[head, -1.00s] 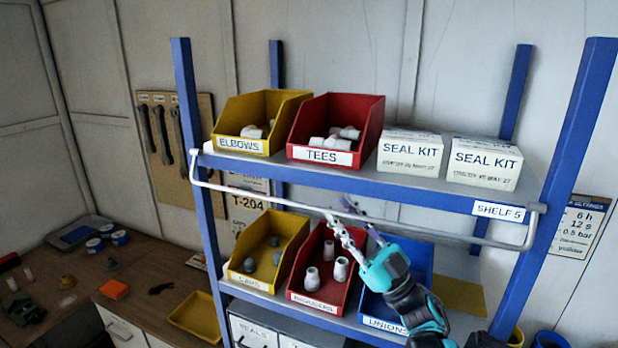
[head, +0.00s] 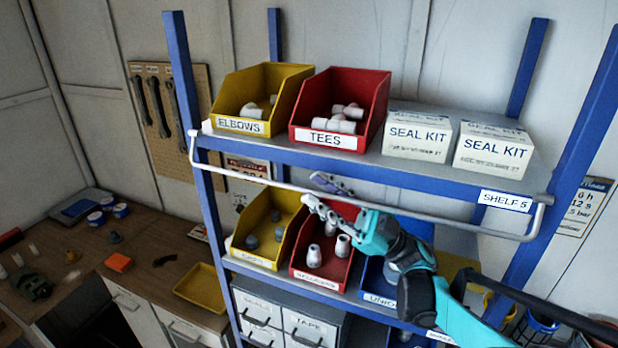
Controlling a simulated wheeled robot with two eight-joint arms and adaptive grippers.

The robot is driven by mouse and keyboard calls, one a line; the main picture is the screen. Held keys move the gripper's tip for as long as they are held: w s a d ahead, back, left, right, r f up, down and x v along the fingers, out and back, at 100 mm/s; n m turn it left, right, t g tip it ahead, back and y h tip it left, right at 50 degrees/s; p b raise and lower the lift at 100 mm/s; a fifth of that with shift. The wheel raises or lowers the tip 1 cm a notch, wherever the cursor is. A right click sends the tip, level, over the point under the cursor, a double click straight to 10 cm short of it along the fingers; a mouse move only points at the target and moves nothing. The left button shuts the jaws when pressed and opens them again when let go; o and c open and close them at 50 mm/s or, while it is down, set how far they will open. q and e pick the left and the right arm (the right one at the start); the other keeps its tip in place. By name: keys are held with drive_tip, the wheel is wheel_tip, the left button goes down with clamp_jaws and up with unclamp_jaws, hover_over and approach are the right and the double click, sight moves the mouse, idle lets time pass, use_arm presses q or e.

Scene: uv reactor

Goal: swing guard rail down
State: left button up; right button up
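The guard rail (head: 420,216) is a thin white bar with bent ends. It hangs along the front of the upper shelf (head: 385,173), a little below the shelf's edge, with its ends at the blue posts. My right gripper (head: 313,190) reaches in from the lower right. Its two fingers are apart, one above and one below the rail, which appears to pass between them; whether they touch it I cannot tell. My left gripper is not in view.
A yellow elbows bin (head: 238,127), a red tees bin (head: 326,140) and two seal kit boxes (head: 418,146) stand on the upper shelf. Bins on the lower shelf, including a red one (head: 320,278), lie close behind my gripper. A workbench (head: 150,285) is at left.

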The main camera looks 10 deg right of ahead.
drive_tip(key=x, duration=0.3)
drive_tip(key=shift+w, duration=0.15)
